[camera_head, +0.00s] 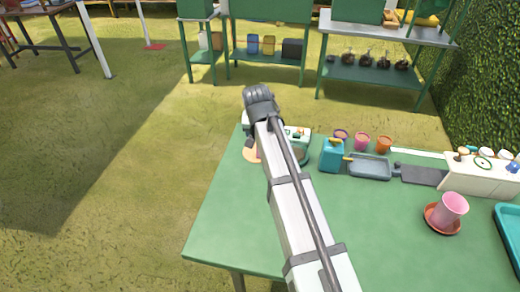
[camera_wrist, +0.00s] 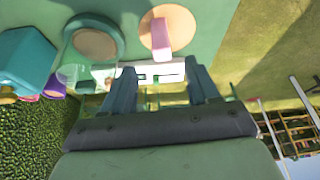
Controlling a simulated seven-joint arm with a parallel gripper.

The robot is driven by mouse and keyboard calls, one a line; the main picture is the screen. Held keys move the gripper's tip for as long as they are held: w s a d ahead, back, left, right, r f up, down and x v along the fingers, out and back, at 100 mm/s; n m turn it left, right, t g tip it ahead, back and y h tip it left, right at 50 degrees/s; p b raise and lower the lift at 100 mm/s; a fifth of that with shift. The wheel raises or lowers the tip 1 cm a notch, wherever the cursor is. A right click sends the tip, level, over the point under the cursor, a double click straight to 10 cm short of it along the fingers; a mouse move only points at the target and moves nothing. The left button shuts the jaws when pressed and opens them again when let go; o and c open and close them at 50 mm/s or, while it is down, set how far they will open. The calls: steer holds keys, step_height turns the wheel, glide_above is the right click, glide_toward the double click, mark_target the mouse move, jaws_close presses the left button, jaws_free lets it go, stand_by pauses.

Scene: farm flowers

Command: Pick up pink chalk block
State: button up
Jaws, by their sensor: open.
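A pink chalk block (camera_wrist: 160,38) lies on a round tan disc (camera_wrist: 184,28) on the green table, near the table's edge in the wrist view. My gripper (camera_wrist: 160,68) is open, with its two dark blue fingers apart and no block between them. The block appears just beyond the fingertips, roughly centred between them. In the head view my arm covers most of this spot.
A white and green item (camera_head: 301,132) stands close beside the disc. A pink cup (camera_head: 450,210) stands on a red saucer. The table's front left is clear.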

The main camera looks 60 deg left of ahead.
steer(key=shift+x, duration=5.55)
steer(key=shift+s+d, duration=0.1)
steer(key=shift+s, duration=0.05)
steer(key=shift+c, duration=0.3)
steer(key=c, duration=1)
